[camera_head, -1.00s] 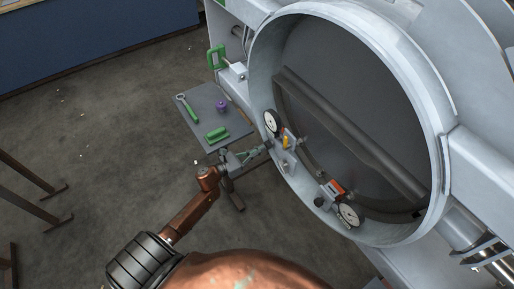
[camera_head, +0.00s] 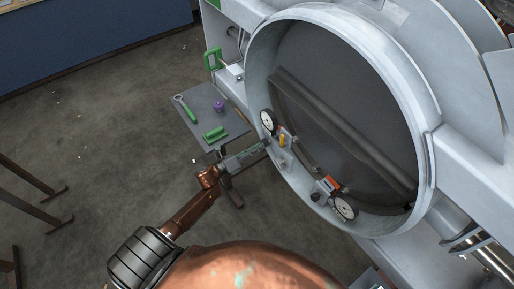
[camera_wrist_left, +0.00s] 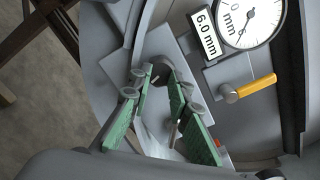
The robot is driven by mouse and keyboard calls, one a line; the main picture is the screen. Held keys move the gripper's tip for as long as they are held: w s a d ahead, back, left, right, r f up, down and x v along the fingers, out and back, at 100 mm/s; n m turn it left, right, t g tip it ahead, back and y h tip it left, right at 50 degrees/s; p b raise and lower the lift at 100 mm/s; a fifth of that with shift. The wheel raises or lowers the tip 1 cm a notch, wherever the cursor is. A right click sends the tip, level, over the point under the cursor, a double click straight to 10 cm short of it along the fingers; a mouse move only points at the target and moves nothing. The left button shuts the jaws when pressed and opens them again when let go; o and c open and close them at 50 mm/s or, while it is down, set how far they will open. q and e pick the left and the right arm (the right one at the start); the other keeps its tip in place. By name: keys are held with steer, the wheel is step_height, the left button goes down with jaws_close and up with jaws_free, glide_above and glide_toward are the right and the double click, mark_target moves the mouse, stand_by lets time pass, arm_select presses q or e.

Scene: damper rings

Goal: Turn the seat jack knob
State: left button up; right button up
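The seat jack knob (camera_wrist_left: 161,73) is a small dark knob on a grey bracket inside the lower left rim of the large ring. In the left wrist view it sits between the tips of my left gripper (camera_wrist_left: 160,80). The green-padded fingers stand apart on either side of it, and I see no clear contact. In the head view my left gripper (camera_head: 246,158) reaches the ring's lower left edge from the left, and its fingertips hide the knob there. My right gripper is not in view.
A dial gauge (camera_wrist_left: 247,18) with a "6.0 mm" label and a yellow-handled lever (camera_wrist_left: 250,88) sit close to the fingers. A second gauge (camera_head: 344,208) is lower right on the ring (camera_head: 257,60). A small table (camera_head: 232,122) holds a green wrench, purple piece and green block.

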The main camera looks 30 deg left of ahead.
arm_select(q)
steer(key=shift+s, duration=0.15)
steer(key=shift+v, duration=0.85)
steer(key=shift+a, duration=0.1)
steer(key=shift+p+v, duration=0.45)
steer(key=shift+v, duration=2.5)
